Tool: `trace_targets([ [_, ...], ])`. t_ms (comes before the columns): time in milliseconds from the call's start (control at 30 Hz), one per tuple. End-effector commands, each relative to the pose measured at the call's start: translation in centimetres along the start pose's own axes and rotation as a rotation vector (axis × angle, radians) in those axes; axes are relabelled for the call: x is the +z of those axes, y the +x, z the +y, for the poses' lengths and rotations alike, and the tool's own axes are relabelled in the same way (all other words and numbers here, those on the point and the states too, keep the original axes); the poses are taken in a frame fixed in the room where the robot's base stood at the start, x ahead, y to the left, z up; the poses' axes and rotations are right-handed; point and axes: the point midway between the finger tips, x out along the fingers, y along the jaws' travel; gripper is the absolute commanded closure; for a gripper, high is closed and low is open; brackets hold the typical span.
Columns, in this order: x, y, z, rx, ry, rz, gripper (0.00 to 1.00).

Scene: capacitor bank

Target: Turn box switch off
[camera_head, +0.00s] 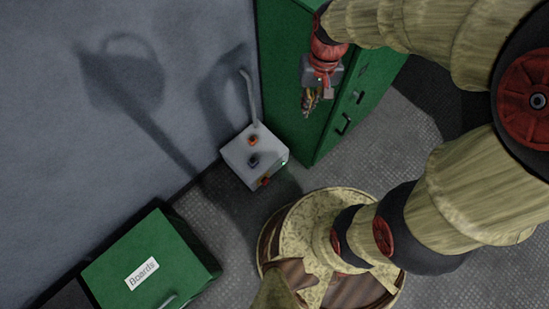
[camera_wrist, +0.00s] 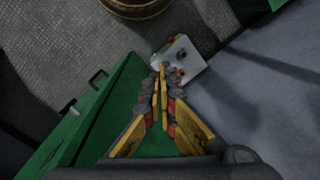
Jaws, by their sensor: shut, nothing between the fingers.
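A white switch box (camera_head: 240,163) stands against the grey wall, left of the green cabinet. It has an orange knob and a dark blue knob on its top, a red-orange part low on its front and a small green light at its right edge. A grey conduit rises from its back. The box also shows in the wrist view (camera_wrist: 188,67), beyond the fingertips. My gripper (camera_head: 309,108) is shut and empty, in front of the green cabinet in the head view, up and to the right of the box. Its fingers (camera_wrist: 161,80) appear close together in the wrist view, apart from the box.
A tall green cabinet (camera_head: 285,75) with black handles stands right of the box. A green box labelled "Boards" (camera_head: 165,255) is at the lower left. The grey wall (camera_head: 60,130) borders the box. Textured floor (camera_head: 400,125) is bare right of the cabinet.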

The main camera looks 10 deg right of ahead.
Motion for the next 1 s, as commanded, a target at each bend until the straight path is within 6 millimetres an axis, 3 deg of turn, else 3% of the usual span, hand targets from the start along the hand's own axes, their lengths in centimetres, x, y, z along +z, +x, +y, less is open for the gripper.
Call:
trace_targets([
  [500, -5.2, 14.8, -2.4, -0.074, 0.147, -0.262, 1.0],
  [1000, -6.8, 30.8, -3.8, -0.118, 0.333, -0.401, 1.0],
])
